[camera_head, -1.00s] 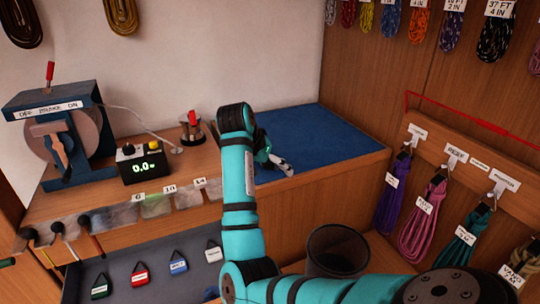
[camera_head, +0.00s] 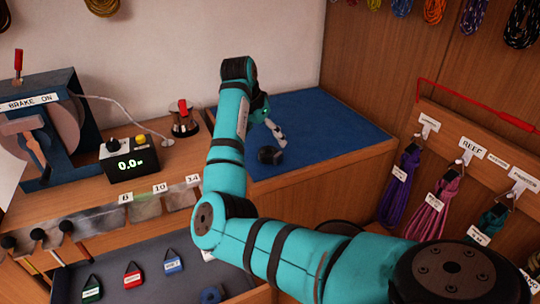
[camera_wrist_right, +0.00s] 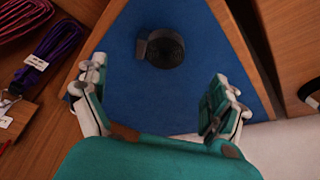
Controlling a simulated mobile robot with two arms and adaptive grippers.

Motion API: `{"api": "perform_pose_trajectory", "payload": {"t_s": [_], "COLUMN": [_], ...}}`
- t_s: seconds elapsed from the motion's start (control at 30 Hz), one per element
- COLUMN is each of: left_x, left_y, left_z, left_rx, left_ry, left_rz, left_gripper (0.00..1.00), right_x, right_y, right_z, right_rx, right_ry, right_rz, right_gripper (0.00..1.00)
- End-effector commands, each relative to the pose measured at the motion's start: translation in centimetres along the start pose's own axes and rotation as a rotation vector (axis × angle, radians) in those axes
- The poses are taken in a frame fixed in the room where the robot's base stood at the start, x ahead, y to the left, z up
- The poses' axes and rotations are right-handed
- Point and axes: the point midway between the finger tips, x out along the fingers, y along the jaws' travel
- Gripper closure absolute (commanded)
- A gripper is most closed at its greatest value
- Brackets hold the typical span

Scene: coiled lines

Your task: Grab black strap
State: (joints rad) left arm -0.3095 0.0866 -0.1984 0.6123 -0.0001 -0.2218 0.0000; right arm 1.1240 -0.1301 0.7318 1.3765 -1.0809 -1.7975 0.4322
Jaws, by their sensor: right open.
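The black strap (camera_head: 270,155) is a small coiled roll lying on the blue mat (camera_head: 335,130) near its front left edge. In the right wrist view the strap (camera_wrist_right: 163,48) shows as a round dark coil with a short end at its left. My right gripper (camera_head: 276,132) is over the mat, just behind the strap in the head view. In the wrist view its two fingers (camera_wrist_right: 160,105) are spread wide, with the coil beyond and between them, apart from both. The gripper is empty. My left gripper is not in view.
A winch-like machine (camera_head: 45,130), a display box (camera_head: 130,160) and a small red-handled device (camera_head: 183,118) stand left on the bench. Coiled ropes (camera_head: 435,205) hang at right. A drawer (camera_head: 190,285) with coloured tags is open below. The mat's right side is clear.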

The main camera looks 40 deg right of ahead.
Motion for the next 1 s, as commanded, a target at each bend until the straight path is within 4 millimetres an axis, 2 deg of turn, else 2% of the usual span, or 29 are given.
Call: {"api": "perform_pose_trajectory", "payload": {"t_s": [0.1,0.27,0.53,0.83,0.87,1.0], "left_x": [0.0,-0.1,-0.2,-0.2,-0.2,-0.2], "left_y": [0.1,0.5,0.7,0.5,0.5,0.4], "left_z": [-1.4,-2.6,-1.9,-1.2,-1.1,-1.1], "left_rx": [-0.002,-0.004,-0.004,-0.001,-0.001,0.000], "left_ry": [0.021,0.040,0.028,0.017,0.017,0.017], "left_rz": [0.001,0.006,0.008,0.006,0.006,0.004], "left_gripper": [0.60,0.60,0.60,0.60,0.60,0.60], "right_x": [1.2,2.2,6.1,6.7,6.7,6.7], "right_y": [0.0,0.1,0.2,0.2,0.2,0.2], "right_z": [0.0,0.0,0.2,0.1,0.1,0.1], "right_rx": [0.001,0.000,-0.001,0.001,0.000,0.001], "right_ry": [0.000,0.000,-0.001,0.000,0.000,0.000], "right_rz": [0.001,0.001,0.002,-0.001,-0.001,-0.001], "right_gripper": [0.04,0.04,0.04,0.04,0.05,0.23]}}
